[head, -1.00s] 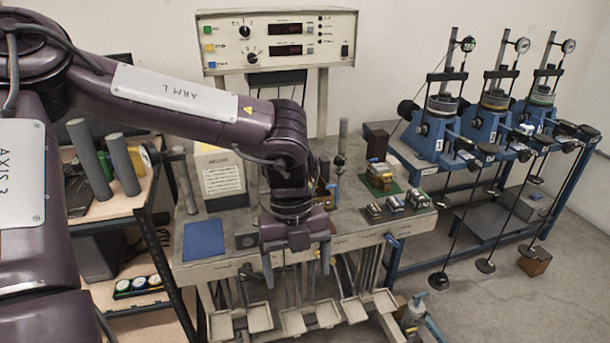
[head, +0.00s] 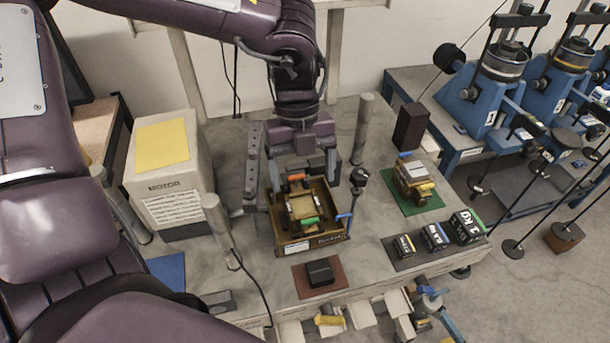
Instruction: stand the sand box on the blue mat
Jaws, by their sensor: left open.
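The blue mat (head: 168,272) lies on the bench at the lower left, partly hidden by my arm. A brown open-topped tray or box (head: 310,244) with a pale label stands mid-bench. In it are a sand-coloured block (head: 301,206) and pieces with orange and green ends. A tan box-like assembly (head: 411,178) stands on a green mat to the right. I cannot tell for sure which is the sand box. My left gripper (head: 303,172) points down, open, over the back of the brown tray. Its arm hides part of the scene. My right gripper is not in view.
Upright grey posts (head: 363,128) rise from the bench. A dark block (head: 320,271) lies on a red-brown mat in front. Labelled weights (head: 434,237) sit at the right edge. A dark brown block (head: 410,127) stands behind.

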